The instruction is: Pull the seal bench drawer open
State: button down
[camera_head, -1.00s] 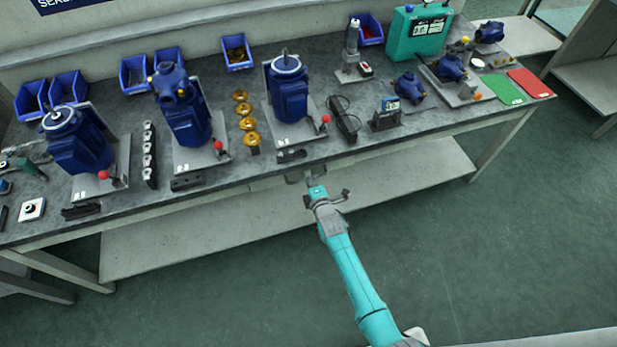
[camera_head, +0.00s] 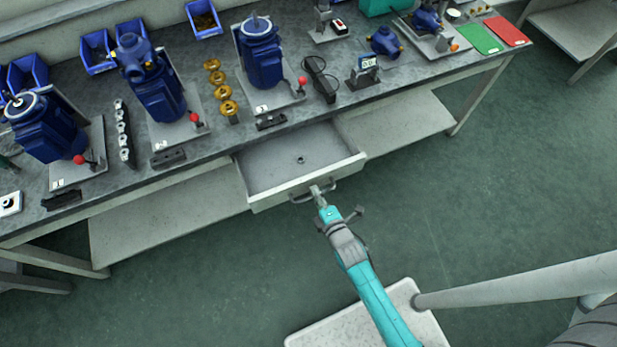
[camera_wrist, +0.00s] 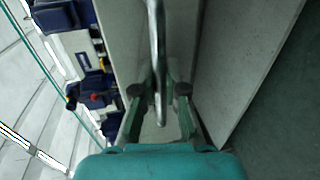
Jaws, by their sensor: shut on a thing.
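The seal bench drawer (camera_head: 258,196) stands pulled out from under the bench top, showing its pale interior with a small dark ring (camera_head: 300,159) inside. Its bar handle (camera_head: 326,190) is on the drawer front. My gripper (camera_head: 318,191) is at the handle, its fingers closed around the bar. In the wrist view the handle (camera_wrist: 157,50) runs between the two fingers of my gripper (camera_wrist: 159,92), and the drawer front lies behind it.
The bench (camera_head: 405,88) carries blue pumps on plates, several brass parts (camera_head: 219,91), blue bins, a green mat (camera_head: 478,39) and a red mat (camera_head: 507,31). A lower shelf (camera_head: 395,127) runs beneath. Open green floor lies in front of the drawer.

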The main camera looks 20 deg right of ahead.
jog(key=shift+f+v, duration=0.15)
jog(key=shift+v, duration=0.6)
jog(key=shift+f+v, duration=0.15)
jog(key=shift+v, duration=0.55)
jog(key=shift+s, duration=0.1)
jog(key=c, duration=1.2)
grip_release()
jog(key=v, duration=1.2)
